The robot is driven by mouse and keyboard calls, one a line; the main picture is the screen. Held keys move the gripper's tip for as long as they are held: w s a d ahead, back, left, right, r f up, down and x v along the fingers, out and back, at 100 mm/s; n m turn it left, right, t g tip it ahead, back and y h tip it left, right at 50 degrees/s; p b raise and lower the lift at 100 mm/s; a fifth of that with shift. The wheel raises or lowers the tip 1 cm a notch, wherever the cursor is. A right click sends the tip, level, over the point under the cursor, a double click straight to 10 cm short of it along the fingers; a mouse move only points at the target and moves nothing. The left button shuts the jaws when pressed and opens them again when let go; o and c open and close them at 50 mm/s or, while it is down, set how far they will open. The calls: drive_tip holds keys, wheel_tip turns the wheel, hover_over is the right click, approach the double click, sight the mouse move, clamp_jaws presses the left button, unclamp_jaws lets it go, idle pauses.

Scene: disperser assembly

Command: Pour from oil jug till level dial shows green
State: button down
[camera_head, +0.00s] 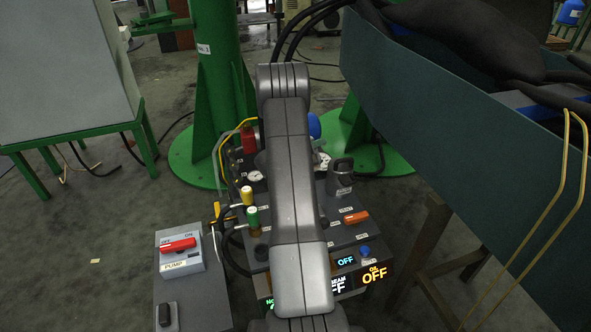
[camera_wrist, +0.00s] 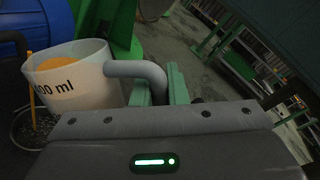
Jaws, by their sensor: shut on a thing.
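A white jug (camera_wrist: 72,88) with black "00 ml" lettering visible on its side and orange oil (camera_wrist: 68,65) inside shows at left in the wrist view. My gripper (camera_wrist: 160,90) is shut on the jug's grey handle. The jug is tilted to the left, and a thin orange stream (camera_wrist: 31,100) runs down from its lip. Below is a round, dark opening with a mesh-like inside (camera_wrist: 38,126). In the head view my arm hides the jug and gripper. Two small round dials show there, one left (camera_head: 255,176) and one right (camera_head: 322,160); their readings are too small to tell.
A grey control panel (camera_head: 345,235) with knobs and lit OFF signs lies under my arm. A pump switch box (camera_head: 180,252) with a red handle stands at left. A large dark green bin (camera_head: 440,130) is at right; green posts (camera_head: 215,80) stand behind.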

drive_tip(key=shift+w+a+r+p, duration=0.1)
drive_tip(key=shift+w+r+p, duration=0.05)
drive_tip(key=shift+r+p, duration=0.35)
drive_tip(key=shift+w+a+r+n+p, duration=0.15)
drive_tip(key=shift+r+n+p, duration=0.2)
drive_tip(key=shift+r+p, duration=0.4)
drive_tip(key=shift+w+a+r+n+p, duration=0.15)
drive_tip(key=shift+r+n+p, duration=0.25)
drive_tip(key=shift+p, duration=0.55)
drive_tip(key=shift+w+a+r+n+g+p, duration=0.1)
drive_tip(key=shift+w+r+n+g+p, duration=0.2)
drive_tip(key=shift+p, duration=0.5)
drive_tip(key=shift+w+a+r+n+g+p, duration=0.1)
drive_tip(key=shift+r+n+p, duration=0.3)
drive_tip(key=shift+p, duration=0.4)
idle(1.3)
drive_tip(key=shift+w+a+f+n+p, duration=0.15)
drive_tip(key=shift+w+a+n+p, duration=0.15)
drive_tip(key=shift+p, duration=0.2)
idle(2.4)
